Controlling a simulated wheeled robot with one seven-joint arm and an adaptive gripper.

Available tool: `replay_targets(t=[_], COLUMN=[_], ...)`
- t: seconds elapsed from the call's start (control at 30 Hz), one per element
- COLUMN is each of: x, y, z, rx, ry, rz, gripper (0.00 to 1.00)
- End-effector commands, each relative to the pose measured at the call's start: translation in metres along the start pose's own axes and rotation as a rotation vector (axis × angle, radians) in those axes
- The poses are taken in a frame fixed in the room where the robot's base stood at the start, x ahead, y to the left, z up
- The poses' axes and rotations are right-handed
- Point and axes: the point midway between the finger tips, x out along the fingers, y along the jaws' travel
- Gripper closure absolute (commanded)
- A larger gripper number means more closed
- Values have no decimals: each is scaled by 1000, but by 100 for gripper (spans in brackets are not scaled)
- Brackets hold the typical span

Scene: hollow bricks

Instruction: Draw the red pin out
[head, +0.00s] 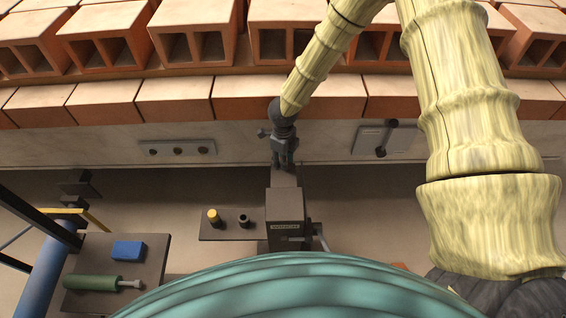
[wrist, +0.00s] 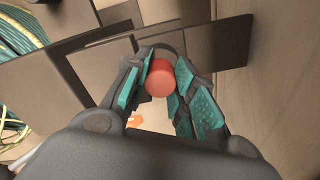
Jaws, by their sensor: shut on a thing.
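The red pin (wrist: 159,86) shows its round end in the wrist view, between the two teal-padded fingers of my gripper (wrist: 160,92). The fingers are shut on it. Behind it a dark curved part and dark plates (wrist: 110,50) show; I cannot tell how much of the pin is still inside them. In the head view my gripper (head: 283,163) points down at the top of a dark grey box-like fixture (head: 285,205) at the wall's foot. The red pin is hidden there.
A side plate (head: 230,230) left of the fixture carries a yellow-topped peg (head: 213,216) and a dark ring (head: 244,220). A tray at lower left holds a blue block (head: 128,250) and a green cylinder (head: 92,283). Hollow bricks (head: 110,45) line the ledge behind.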

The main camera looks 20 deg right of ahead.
Motion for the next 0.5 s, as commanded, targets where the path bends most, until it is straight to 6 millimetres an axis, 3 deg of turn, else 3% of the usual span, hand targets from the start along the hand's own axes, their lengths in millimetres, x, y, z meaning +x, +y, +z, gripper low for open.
replay_targets(t=[0.5], x=[-12], y=[0], z=[0], rx=[0], ry=[0], rz=[0], gripper=[98])
